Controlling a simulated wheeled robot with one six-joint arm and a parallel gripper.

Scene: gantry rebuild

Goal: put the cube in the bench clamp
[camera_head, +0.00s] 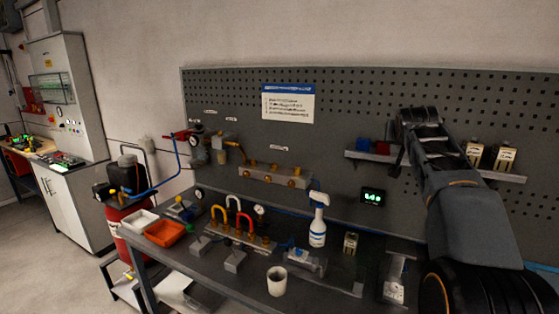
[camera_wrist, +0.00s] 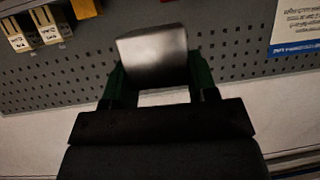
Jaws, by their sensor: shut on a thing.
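A grey metallic cube (camera_wrist: 153,50) sits between the two dark green fingers of my gripper (camera_wrist: 157,72) in the wrist view. My gripper is shut on it, and the cube looks slightly tilted. In the head view my arm reaches up to the pegboard at the right, and the cube and fingertips cannot be made out. A low grey fixture with blue parts (camera_head: 305,260) on the bench looks like the bench clamp, but its jaws are too small to read. The cube is well away from the bench top.
A small display (camera_head: 373,197) stands behind.

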